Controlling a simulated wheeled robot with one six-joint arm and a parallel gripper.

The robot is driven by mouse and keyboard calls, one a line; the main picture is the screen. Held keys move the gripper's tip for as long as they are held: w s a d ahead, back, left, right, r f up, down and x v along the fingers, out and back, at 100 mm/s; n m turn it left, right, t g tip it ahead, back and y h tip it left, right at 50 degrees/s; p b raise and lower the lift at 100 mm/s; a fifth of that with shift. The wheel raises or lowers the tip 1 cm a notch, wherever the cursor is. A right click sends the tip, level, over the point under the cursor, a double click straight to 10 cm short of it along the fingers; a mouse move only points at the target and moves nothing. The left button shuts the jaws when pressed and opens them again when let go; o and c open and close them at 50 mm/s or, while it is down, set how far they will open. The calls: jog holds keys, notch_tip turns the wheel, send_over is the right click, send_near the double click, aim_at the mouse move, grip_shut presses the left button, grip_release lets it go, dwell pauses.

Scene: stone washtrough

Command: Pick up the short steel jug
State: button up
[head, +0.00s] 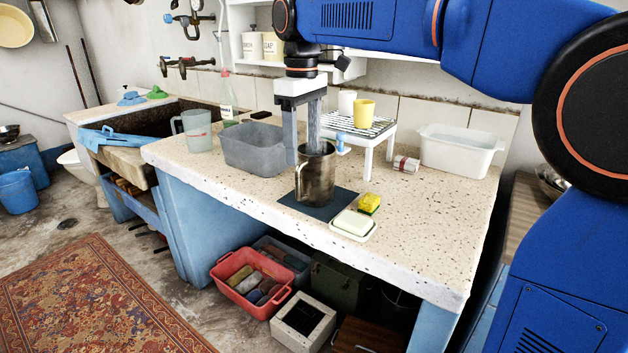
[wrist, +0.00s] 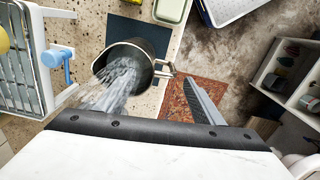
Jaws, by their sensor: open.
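The short steel jug (head: 318,178) stands upright on a dark mat (head: 328,207) on the stone counter, its handle on the left in the head view. The jug also shows in the wrist view (wrist: 137,50), its mouth facing the camera and its handle to the right. My gripper (head: 303,153) is open, pointing down, its fingers at the jug's rim. In the wrist view my gripper (wrist: 157,75) has one grey finger to the right of the handle. Pale, water-like streaks lie across the mouth, where the other finger would show. I cannot tell whether either finger touches.
A grey tub (head: 252,150) stands close left of the jug. A white rack (head: 350,128) with a yellow cup (head: 364,113) stands behind it. A soap dish (head: 352,225) and a yellow sponge (head: 369,203) lie in front right. The counter to the right is mostly clear.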

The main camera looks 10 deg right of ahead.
send_over(303, 196)
jog(key=f, duration=0.5)
jog(key=shift+w+d+f, duration=0.2)
jog(key=shift+w+f, duration=0.05)
jog(key=shift+s+a+f, duration=0.15)
jog(key=shift+f, duration=1.2)
jog(key=shift+s+a+f, duration=0.1)
jog(key=shift+f, duration=1.25)
grip_shut()
